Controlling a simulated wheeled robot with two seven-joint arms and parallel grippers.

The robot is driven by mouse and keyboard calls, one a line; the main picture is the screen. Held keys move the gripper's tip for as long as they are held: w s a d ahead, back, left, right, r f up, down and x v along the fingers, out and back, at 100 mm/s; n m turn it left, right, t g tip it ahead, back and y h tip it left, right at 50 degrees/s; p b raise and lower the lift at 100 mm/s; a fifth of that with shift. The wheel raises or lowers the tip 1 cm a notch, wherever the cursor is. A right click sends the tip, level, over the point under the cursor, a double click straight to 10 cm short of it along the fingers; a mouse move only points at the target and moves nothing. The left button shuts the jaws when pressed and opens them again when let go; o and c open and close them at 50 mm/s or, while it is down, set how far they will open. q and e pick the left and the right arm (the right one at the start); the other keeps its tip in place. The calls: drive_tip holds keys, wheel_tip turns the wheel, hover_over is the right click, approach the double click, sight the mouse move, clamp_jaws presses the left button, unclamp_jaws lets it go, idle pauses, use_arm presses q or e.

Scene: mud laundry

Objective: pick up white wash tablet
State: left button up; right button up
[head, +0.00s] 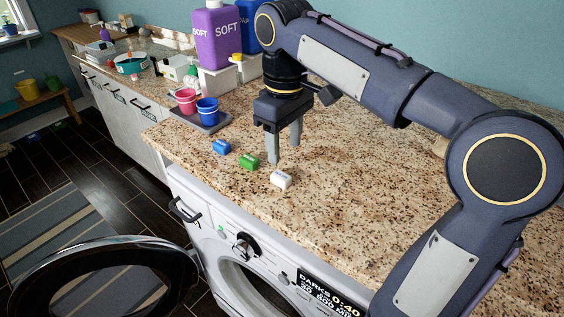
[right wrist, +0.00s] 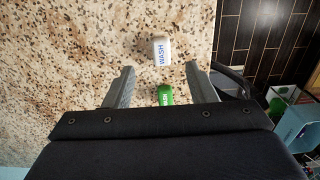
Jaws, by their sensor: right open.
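The white wash tablet (head: 281,179) lies on the granite counter near its front edge, at the right end of a row with a green tablet (head: 249,162) and a blue tablet (head: 221,147). My right gripper (head: 284,157) is open and empty, pointing down above the counter, just behind the green and white tablets. In the right wrist view the white tablet (right wrist: 160,51) lies beyond the fingertips, roughly in line with the gap between them, its WASH lettering visible. The green tablet (right wrist: 165,95) shows between the fingers, partly hidden by the gripper body. My left gripper is not seen.
A tray (head: 214,125) with a red cup (head: 186,101) and a blue cup (head: 208,111) stands left of the gripper. A purple SOFT bottle (head: 215,38) stands behind. Below the counter is a washer (head: 215,229) with its round door (head: 100,280) open. The counter right of the white tablet is clear.

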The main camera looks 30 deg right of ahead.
sight(282, 176)
wheel_tip(282, 176, down, 8)
drive_tip(key=shift+w+a+r, duration=0.1)
drive_tip(key=shift+a+r, duration=0.05)
drive_tip(key=shift+r, duration=0.05)
drive_tip(key=shift+c, duration=0.3)
drive_tip(key=c, duration=1)
